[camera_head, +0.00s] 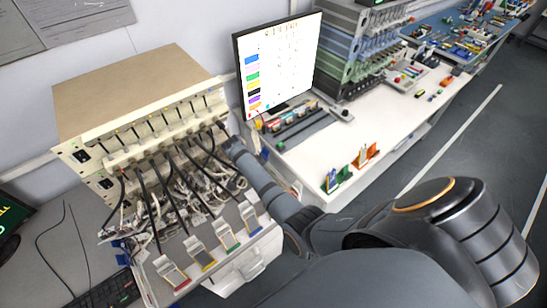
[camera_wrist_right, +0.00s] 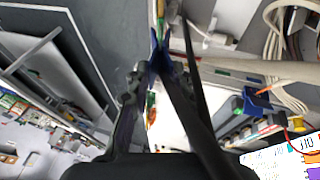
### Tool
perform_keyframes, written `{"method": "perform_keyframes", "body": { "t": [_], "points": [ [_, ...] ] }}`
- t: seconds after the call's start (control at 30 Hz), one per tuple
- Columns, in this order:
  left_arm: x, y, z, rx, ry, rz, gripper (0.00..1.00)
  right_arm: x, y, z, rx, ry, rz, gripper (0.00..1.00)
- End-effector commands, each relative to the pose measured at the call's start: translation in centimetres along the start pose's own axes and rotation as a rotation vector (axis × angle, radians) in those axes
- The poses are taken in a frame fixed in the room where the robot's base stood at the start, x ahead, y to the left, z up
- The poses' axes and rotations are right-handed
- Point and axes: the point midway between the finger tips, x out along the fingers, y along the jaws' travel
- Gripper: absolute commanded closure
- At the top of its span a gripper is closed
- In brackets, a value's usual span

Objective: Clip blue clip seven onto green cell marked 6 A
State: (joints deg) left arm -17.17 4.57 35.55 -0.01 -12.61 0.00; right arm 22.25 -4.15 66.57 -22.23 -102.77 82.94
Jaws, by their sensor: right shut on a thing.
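My right gripper (camera_wrist_right: 150,75) is shut on a blue clip (camera_wrist_right: 160,48), which sits between the dark fingertips in the right wrist view. In the head view my right arm reaches from the lower right to the cable side of the tester, and its gripper (camera_head: 233,148) is small and partly hidden there. A pale pouch cell with a green base (camera_head: 228,237) stands in the row on the left bench's front edge. No marking on it is readable. A thin green strip (camera_wrist_right: 151,101) shows beside the fingers; I cannot tell what it belongs to. My left gripper is not in view.
The beige tester rack (camera_head: 140,110) has a dense tangle of cables in front. Cells with red (camera_head: 173,276), yellow (camera_head: 203,256) and blue (camera_head: 250,221) bases flank the green one. A monitor (camera_head: 278,65) and green (camera_head: 335,179) and orange (camera_head: 365,155) stands are right.

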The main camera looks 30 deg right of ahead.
Motion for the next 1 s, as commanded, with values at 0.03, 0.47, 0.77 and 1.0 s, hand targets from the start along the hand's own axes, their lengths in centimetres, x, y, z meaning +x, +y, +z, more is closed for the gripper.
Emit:
{"method": "perform_keyframes", "body": {
  "t": [0.03, 0.47, 0.77, 1.0],
  "points": [
    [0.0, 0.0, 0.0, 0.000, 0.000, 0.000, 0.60, 0.0, 0.0, 0.0, 0.000, 0.000, 0.000, 1.00],
    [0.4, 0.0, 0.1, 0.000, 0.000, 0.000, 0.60, 1.2, 0.0, 0.3, 0.000, 0.000, 0.000, 1.00],
    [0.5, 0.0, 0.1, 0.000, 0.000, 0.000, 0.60, 1.7, 0.0, 0.5, 0.000, 0.000, 0.000, 1.00],
    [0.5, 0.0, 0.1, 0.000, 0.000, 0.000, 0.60, 1.7, 0.0, 0.5, 0.000, 0.000, 0.000, 0.56]
  ]
}}
